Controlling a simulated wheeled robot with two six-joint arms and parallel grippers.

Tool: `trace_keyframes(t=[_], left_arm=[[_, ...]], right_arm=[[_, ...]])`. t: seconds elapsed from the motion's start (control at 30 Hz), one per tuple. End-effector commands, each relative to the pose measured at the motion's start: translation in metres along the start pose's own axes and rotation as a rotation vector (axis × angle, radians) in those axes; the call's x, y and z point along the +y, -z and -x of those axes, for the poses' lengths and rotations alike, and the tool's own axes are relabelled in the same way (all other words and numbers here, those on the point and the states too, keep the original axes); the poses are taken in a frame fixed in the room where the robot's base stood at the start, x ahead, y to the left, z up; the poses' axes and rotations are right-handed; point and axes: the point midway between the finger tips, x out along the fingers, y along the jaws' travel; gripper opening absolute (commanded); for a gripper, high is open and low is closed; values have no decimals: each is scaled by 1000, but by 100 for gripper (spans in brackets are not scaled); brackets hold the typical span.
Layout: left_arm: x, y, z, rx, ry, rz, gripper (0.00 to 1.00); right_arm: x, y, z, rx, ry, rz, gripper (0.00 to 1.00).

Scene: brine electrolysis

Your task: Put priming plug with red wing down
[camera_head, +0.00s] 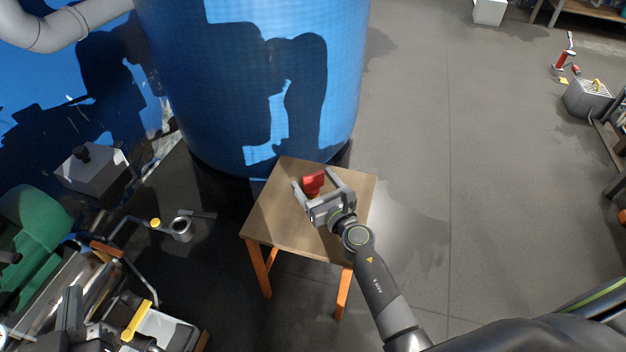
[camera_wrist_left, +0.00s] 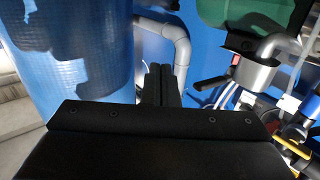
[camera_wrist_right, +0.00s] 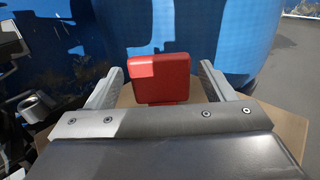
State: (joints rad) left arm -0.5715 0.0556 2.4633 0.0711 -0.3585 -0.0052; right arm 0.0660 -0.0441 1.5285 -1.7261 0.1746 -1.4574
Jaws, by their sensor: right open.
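The priming plug with the red wing (camera_head: 313,182) stands upright on a small wooden stool (camera_head: 274,222). In the right wrist view its red wing (camera_wrist_right: 160,77) is between the fingers, with a gap on each side. My right gripper (camera_head: 319,184) is open around the plug and does not visibly touch it. The plug's lower part is mostly hidden by the gripper. My left gripper (camera_wrist_left: 160,70) is shut, its two dark fingers side by side with nothing visible between them, away from the stool.
A large blue tank (camera_head: 250,80) stands right behind the stool. Pipework and a valve with a yellow cap (camera_head: 155,223) are at the left, near a green machine (camera_head: 35,225). The floor right of the stool is clear. A grey crate (camera_head: 586,97) stands far right.

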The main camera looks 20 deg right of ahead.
Motion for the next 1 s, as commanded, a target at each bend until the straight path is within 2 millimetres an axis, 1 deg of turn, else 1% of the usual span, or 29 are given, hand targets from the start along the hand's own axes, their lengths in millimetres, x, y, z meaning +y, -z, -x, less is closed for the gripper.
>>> trace_keyframes(t=[0.03, 0.17, 0.3, 0.43, 0.6, 0.77, 0.83, 0.93, 0.97, 1.0], left_arm=[[0, -7, 1, -44, -1, 8, 0], [1, -20, 4, -114, -5, 19, 0], [1, -22, 4, -124, -5, 21, 0], [1, -18, 3, -97, -4, 17, 0], [0, -9, 1, -49, -2, 10, 0], [0, -6, 1, -34, -1, 8, 0], [0, -6, 1, -33, -1, 8, 0], [0, -6, 1, -33, -1, 8, 0], [0, -6, 1, -33, -1, 8, 0], [0, -6, 1, -34, -1, 8, 0]], right_arm=[[0, 2, 13, 6, 3, -2, 76], [0, 1, 41, 4, 2, -2, 76], [0, 2, 69, 4, 2, -2, 76], [0, 2, 89, 4, 2, -1, 76], [0, 1, 105, 3, 1, -1, 76], [0, 0, 109, 2, 1, -1, 76], [-2, -2, 110, -5, 7, -26, 76], [-10, -13, 116, -38, 37, -153, 76], [-14, -18, 120, -55, 50, -218, 76], [-20, -26, 125, -81, 70, -324, 76]])
